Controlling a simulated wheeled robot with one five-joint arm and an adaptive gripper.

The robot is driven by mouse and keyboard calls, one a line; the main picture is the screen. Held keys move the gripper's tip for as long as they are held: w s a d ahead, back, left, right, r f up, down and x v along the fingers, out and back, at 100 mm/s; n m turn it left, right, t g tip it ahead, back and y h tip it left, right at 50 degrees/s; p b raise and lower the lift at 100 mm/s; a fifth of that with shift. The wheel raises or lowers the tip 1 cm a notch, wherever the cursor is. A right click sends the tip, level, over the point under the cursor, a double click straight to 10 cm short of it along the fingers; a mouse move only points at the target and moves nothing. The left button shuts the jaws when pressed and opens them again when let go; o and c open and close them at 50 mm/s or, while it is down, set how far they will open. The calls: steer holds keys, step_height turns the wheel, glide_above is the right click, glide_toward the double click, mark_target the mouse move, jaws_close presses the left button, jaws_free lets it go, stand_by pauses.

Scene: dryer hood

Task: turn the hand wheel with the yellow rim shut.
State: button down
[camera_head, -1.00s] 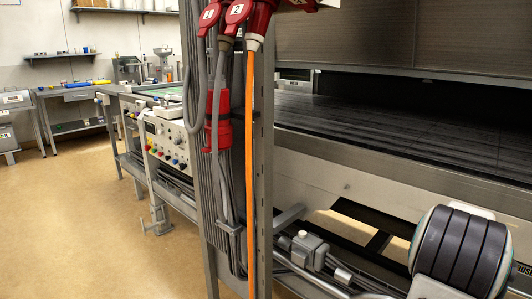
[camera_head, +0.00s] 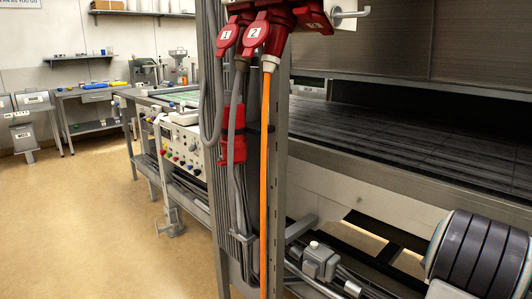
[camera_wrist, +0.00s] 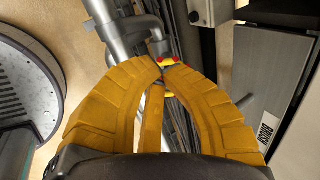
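I cannot make out a hand wheel with a yellow rim for certain in either view. In the wrist view, my gripper (camera_wrist: 163,68) has thick orange-yellow fingers that arch inward, with their tips close together. A small red and yellow patch (camera_wrist: 169,62) shows at the tips, with a bit of blue below it. I cannot tell whether this patch belongs to the fingers or to something behind them. No held object is clear between the fingers. My gripper does not show in the head view.
Grey pipes (camera_wrist: 125,35) lie beyond the fingers. A grey cabinet (camera_wrist: 270,75) is on the right. In the head view, a post (camera_head: 277,170) with red connectors (camera_head: 272,35) and an orange cable stands before the machine; a banded drum (camera_head: 482,252) is lower right. Floor (camera_head: 100,210) is clear on the left.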

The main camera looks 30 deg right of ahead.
steer(key=shift+f, duration=0.45)
steer(key=b+x, duration=0.3)
steer(key=x, duration=0.2)
steer(key=shift+d+f, duration=0.2)
steer(key=shift+f, duration=0.15)
steer(key=shift+f, duration=0.1)
steer(key=shift+s+d+b, duration=0.25)
steer(key=shift+s+b, duration=0.15)
steer(key=shift+s, duration=0.05)
stand_by(0.7)
steer(key=shift+w+a, duration=0.1)
steer(key=shift+w, duration=0.1)
steer(key=shift+w+b, duration=0.1)
steer(key=shift+b, duration=0.2)
steer(key=shift+p+v, duration=1.25)
steer(key=shift+v, duration=1.8)
steer(key=shift+w, duration=0.15)
